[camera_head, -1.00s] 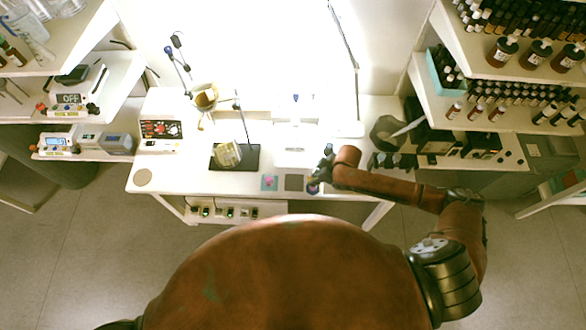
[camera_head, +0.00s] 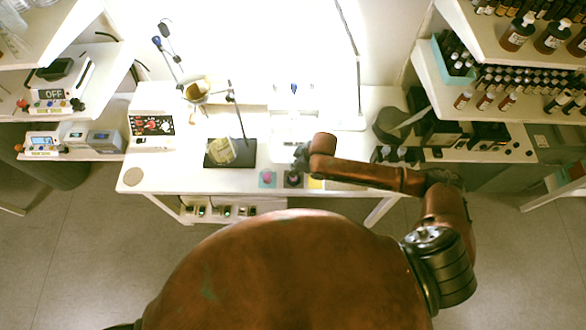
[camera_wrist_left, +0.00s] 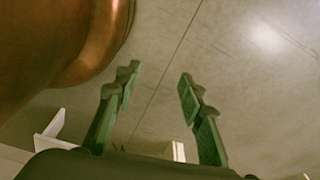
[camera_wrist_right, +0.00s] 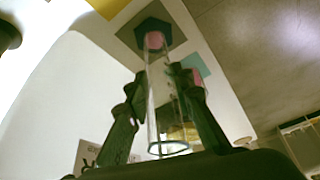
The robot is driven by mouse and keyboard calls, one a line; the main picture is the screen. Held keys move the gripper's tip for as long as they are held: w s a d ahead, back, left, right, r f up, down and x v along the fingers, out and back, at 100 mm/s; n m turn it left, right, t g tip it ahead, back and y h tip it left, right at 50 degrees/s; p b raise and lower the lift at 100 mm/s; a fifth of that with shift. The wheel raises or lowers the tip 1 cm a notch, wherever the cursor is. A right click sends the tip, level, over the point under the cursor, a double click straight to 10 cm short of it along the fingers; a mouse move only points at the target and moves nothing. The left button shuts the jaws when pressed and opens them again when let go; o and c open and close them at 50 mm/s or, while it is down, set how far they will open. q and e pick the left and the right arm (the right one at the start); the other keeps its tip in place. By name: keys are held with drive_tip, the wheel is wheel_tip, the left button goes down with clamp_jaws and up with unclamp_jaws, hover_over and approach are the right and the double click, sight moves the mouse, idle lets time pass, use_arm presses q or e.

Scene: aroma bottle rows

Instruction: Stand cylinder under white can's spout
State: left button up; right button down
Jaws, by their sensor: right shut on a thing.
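A clear glass cylinder (camera_wrist_right: 160,95) with a dark hexagonal base (camera_wrist_right: 153,36) and some pink near its bottom is in my right gripper (camera_wrist_right: 160,92), whose fingers close on its sides in the right wrist view. In the head view this gripper (camera_head: 301,155) is at the table's front, and the dark base (camera_head: 293,179) is over the grey square; whether it touches is unclear. A bright white fixture with a blue mark (camera_head: 294,88) stands behind; I cannot make out a can or spout clearly. My left gripper (camera_wrist_left: 155,100) is open and empty, over the floor.
The table's front edge is close.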

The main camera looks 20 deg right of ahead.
drive_tip(key=shift+w, duration=0.2)
drive_tip(key=c, duration=1.7)
unclamp_jaws()
drive_tip(key=p+v, duration=0.1)
drive_tip(key=v, duration=1.1)
drive_tip(key=shift+a, duration=0.1)
